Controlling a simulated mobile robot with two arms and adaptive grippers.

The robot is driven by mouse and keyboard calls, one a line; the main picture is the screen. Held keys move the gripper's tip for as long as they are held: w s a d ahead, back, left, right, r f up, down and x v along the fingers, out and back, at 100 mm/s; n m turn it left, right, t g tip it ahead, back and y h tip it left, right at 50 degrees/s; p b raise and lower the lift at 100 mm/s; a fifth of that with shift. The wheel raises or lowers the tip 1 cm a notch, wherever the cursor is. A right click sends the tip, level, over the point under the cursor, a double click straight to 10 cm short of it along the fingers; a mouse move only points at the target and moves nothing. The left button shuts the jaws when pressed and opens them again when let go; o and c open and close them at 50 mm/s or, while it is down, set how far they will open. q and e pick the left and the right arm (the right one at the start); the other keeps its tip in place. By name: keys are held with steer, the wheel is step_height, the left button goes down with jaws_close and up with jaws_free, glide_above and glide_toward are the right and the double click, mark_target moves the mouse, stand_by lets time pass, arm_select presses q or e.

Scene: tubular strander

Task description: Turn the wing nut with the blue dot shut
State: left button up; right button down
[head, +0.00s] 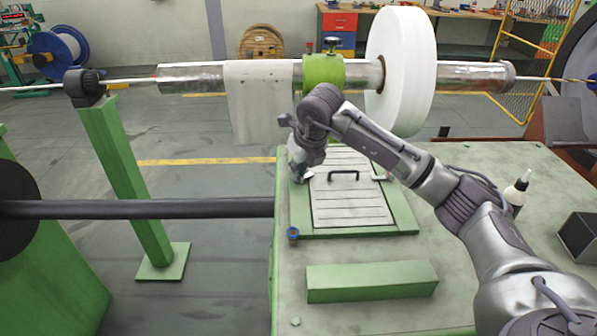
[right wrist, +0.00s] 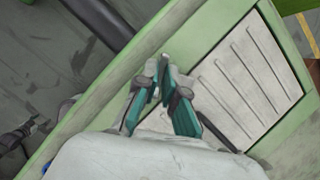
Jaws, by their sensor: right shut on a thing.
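The ribbed pale cover (head: 350,205) with a black handle (head: 343,175) lies in a green frame on the bench. My right gripper (head: 299,174) reaches down at the cover's upper left edge. In the right wrist view its teal fingers (right wrist: 163,82) are closed on a small grey wing nut (right wrist: 183,77) beside the cover, mostly hidden by the fingertips. No blue dot shows on it. Another small pale fastener with a reddish spot (head: 379,177) sits at the cover's right edge, apart from the gripper. My left gripper is out of view.
A green block (head: 370,281) and a small cup with blue (head: 292,235) are on the bench in front. A white-capped bottle (head: 517,190) stands at right. Above runs a metal tube (head: 465,75) with a white reel (head: 408,60); a dark bar (head: 140,208) is at left.

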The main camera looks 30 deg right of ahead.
steer(key=m+h+b, duration=0.1)
steer(key=m+h, duration=0.1)
steer(key=m, duration=0.3)
steer(key=shift+a+m, duration=0.15)
steer(key=shift+m, duration=0.15)
steer(key=shift+g+b, duration=0.3)
steer(key=c, duration=1.3)
jaws_free()
steer(key=v, duration=1.2)
steer(key=shift+a, duration=0.1)
